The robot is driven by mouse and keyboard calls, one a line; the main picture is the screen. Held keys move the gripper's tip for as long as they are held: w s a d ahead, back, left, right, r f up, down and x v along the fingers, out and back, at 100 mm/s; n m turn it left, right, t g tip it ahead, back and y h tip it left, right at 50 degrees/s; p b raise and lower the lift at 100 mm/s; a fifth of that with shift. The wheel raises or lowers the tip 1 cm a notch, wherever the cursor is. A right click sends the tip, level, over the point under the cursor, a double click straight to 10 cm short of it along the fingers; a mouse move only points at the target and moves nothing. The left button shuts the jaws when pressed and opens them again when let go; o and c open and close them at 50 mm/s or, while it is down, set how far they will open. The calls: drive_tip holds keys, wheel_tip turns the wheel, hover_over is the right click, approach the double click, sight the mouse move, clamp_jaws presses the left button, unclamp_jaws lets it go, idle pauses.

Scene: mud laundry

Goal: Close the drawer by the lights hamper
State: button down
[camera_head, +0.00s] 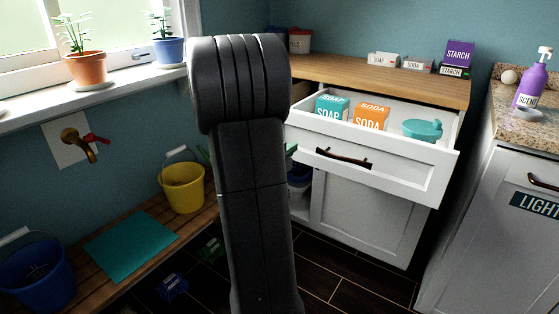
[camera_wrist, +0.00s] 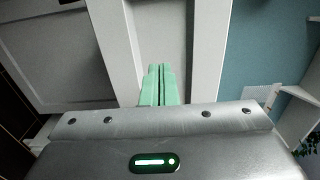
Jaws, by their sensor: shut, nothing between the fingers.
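The white drawer (camera_head: 405,170) under the wooden counter stands pulled open in the head view. It has a dark bronze handle (camera_head: 343,159). A teal soap box (camera_head: 332,107), an orange soda box (camera_head: 370,116) and a teal lidded pot (camera_head: 422,130) are in it. The lights hamper (camera_head: 510,215) is to its right, its label cut off by the picture edge. My gripper's green fingers (camera_wrist: 158,85) are together and empty in front of white panelling in the wrist view. I cannot tell whether they touch it. My arm mostly hides the gripper in the head view.
A bench (camera_head: 150,240) on the left holds a yellow bucket (camera_head: 183,188), a blue bucket (camera_head: 38,272) and a teal mat (camera_head: 130,243). A tap (camera_head: 78,143) juts from the left wall. Dark floor (camera_head: 350,285) is clear before the cabinet.

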sight(302, 141)
drive_tip(key=shift+x, duration=1.6)
